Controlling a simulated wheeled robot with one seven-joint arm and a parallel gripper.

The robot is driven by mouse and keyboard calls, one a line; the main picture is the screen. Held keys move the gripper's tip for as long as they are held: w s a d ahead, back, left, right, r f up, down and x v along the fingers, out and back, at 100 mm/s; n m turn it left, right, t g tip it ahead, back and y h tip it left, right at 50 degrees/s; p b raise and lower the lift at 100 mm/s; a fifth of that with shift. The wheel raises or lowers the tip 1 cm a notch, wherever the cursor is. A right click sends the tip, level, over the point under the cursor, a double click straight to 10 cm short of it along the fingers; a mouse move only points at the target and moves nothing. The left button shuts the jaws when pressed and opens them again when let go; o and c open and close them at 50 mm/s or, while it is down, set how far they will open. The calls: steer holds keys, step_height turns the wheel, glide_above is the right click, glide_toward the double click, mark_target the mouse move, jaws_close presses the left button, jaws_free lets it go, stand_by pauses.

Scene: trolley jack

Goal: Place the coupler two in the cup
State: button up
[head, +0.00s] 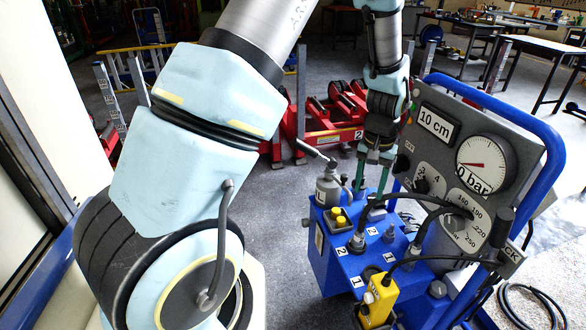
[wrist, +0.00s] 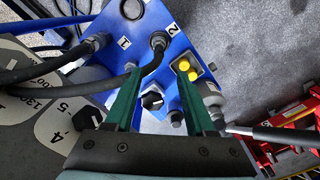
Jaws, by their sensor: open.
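Coupler two, a dark hose end beside a label 2, stands upright on top of the blue trolley unit in the head view (head: 356,242). It also shows in the wrist view (wrist: 158,41), with its black hose curving away to the left. A dark round recess (head: 369,273) in the blue top, nearer the front, may be the cup; it shows at the top of the wrist view (wrist: 131,8). My gripper (head: 370,190) is above the back of the unit, its green fingers spread and empty (wrist: 158,78). In the wrist view, coupler two is beyond the fingertips.
Another hose coupler (wrist: 98,41) sits beside label 1. A yellow block (head: 378,298), a grey bottle with a lever (head: 328,188) and a yellow-button box (head: 340,220) crowd the unit. The gauge panel (head: 460,160) rises at right; hoses cross between.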

steer(key=w+a+r+n, duration=0.15)
steer(key=a+r, duration=0.25)
steer(key=a, duration=0.5)
steer(key=w+a+r+n, duration=0.15)
steer(key=a+r, duration=0.25)
steer(key=a, duration=0.5)
steer(key=s+a+r+n, duration=0.1)
steer(key=s+a+r, duration=0.1)
steer(key=a, duration=0.4)
steer(key=s+a+r+n+t, duration=0.1)
steer(key=s+a+r, duration=0.1)
steer(key=s+a, duration=0.2)
steer(key=shift+s+a+n+t, duration=0.3)
steer(key=shift+s+a, duration=0.1)
steer(key=shift+a, duration=0.55)
